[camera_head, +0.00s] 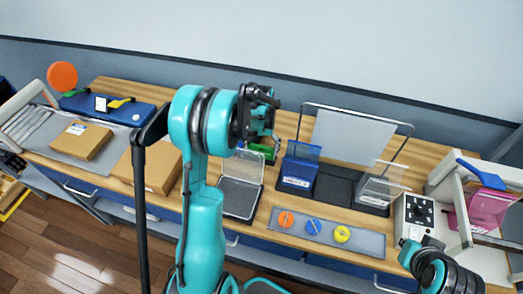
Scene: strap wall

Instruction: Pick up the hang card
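My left arm rises through the middle of the view, and its black gripper (260,112) is above the back of the bench. Its fingers are seen at a steep angle and overlap, so their opening is unclear. No thing is clearly seen between them. I cannot tell for sure which item is the hang card.
A wooden bench (285,125) runs along the wall. Cardboard boxes (82,139) stand left. A clear-lidded tray (238,198), a blue holder (298,174) and a wire frame with a grey panel (350,137) are centre right. Orange, blue and yellow discs (313,226) lie in front.

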